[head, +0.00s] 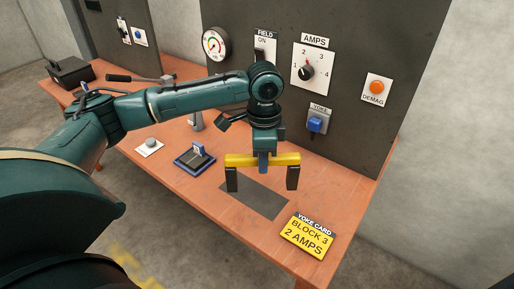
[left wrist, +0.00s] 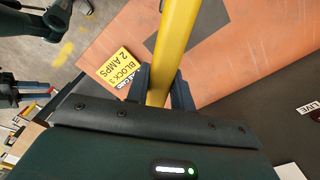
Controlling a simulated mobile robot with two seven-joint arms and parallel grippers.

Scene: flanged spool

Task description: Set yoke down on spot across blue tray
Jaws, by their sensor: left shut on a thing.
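The yoke (head: 243,161) is a yellow bar with a dark leg hanging down at each end. My left gripper (head: 263,162) is shut on the middle of the bar and holds it roughly level over the table. In the left wrist view the yellow bar (left wrist: 178,40) runs up from between the fingers of my left gripper (left wrist: 161,88). A dark rectangular spot (head: 254,199) on the table lies below the yoke. The blue tray (head: 184,166) sits to the left of it, with a dark block and a small blue-and-white piece in it.
A yellow yoke card (head: 309,237) reading "BLOCK 3, 2 AMPS" lies at the right front. The upright panel (head: 350,128) with dial, switches and buttons stands behind. A round grey knob (head: 150,145) is left of the tray. The front table edge is close.

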